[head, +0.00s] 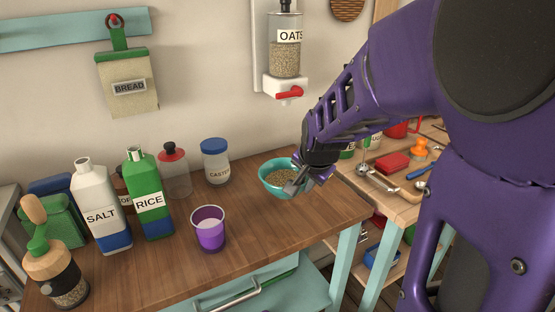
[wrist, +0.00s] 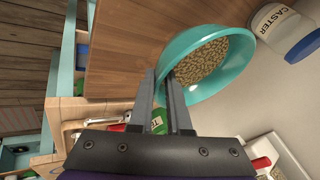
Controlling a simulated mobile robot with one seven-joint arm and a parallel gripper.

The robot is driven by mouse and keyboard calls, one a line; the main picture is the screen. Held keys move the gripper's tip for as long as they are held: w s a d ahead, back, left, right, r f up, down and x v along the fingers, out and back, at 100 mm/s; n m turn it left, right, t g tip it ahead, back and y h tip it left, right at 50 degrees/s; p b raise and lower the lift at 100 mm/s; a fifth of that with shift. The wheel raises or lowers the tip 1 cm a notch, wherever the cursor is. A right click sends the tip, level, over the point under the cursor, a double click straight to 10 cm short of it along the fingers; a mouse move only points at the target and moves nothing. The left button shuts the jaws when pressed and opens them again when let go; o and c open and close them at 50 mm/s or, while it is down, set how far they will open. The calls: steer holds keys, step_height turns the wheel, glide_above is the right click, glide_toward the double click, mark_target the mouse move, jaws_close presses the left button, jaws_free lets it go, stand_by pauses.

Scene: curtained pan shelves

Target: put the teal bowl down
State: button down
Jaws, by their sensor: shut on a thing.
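The teal bowl (head: 270,187) holds brown oat-like grains and is at the right end of the wooden counter, below the oats dispenser. My gripper (head: 294,185) is shut on its near right rim. In the wrist view, the two fingers of my gripper (wrist: 169,92) pinch the wall of the bowl (wrist: 196,40), one finger inside and one outside. I cannot tell whether its base touches the counter. The bowl looks roughly level in the head view.
The wooden counter (head: 262,232) has free room in front of the bowl. A purple cup (head: 209,232) stands to the left, and the caster jar (head: 215,163) behind left. Rice (head: 150,200) and salt (head: 100,205) bottles stand further left. The oats dispenser (head: 285,55) hangs above.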

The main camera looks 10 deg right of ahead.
step_height(320, 180, down, 5)
steer(key=b, duration=0.4)
steer(key=shift+r, duration=0.1)
stand_by(0.4)
steer(key=shift+f+b, duration=0.45)
steer(key=shift+f, duration=0.35)
steer(key=shift+f, duration=0.25)
steer(key=c, duration=0.8)
jaws_free()
steer(key=shift+f, duration=0.1)
